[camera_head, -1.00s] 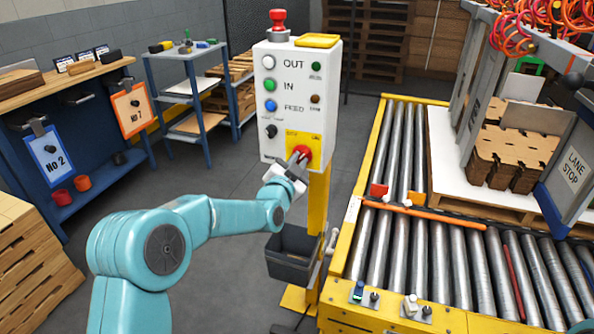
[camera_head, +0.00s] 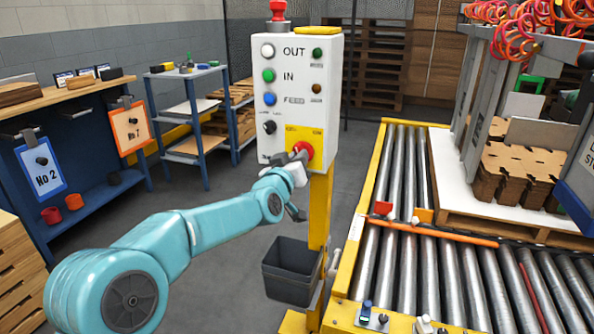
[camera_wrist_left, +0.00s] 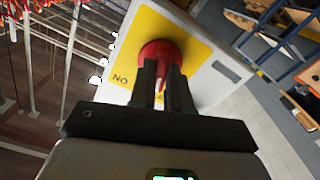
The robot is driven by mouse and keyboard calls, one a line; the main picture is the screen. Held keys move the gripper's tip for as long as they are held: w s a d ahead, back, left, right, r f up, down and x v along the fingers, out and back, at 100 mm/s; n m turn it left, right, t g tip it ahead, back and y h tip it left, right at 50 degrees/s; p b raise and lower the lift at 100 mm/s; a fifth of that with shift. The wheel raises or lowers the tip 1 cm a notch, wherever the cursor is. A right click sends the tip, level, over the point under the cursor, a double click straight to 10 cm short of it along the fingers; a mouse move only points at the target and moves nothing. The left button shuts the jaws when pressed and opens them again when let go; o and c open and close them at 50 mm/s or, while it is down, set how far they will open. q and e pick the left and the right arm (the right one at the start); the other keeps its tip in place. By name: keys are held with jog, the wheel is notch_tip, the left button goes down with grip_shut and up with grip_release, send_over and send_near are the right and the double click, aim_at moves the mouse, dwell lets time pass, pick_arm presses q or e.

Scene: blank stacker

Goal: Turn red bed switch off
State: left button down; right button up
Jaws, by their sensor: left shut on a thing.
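The red switch (camera_head: 304,150) sits on a yellow plate (camera_head: 291,136) at the lower right of the white control box (camera_head: 325,100). In the left wrist view the red switch (camera_wrist_left: 160,52) shows behind and between my fingers, on its yellow plate (camera_wrist_left: 189,33). My left gripper (camera_head: 299,161) is at the switch, and its two dark fingers (camera_wrist_left: 162,85) are shut on the red switch. The fingers hide part of the switch. My right gripper is in neither view.
The box stands on a yellow post (camera_head: 319,215) with a dark bin (camera_head: 290,270) below. A roller conveyor (camera_head: 377,245) lies to the right. A blue bench (camera_head: 95,195) and a shelf cart (camera_head: 190,110) stand at the left. Floor between is clear.

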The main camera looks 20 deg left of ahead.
pick_arm(q)
jog(key=shift+r+n+b, duration=0.1)
jog(key=shift+n+b, duration=1.45)
jog(key=shift+n, duration=0.75)
jog(key=shift+r, duration=0.1)
jog(key=c, duration=1.1)
grip_release()
jog(key=shift+w, duration=0.15)
jog(key=s, duration=1.6)
jog(key=shift+s+a+b, duration=0.3)
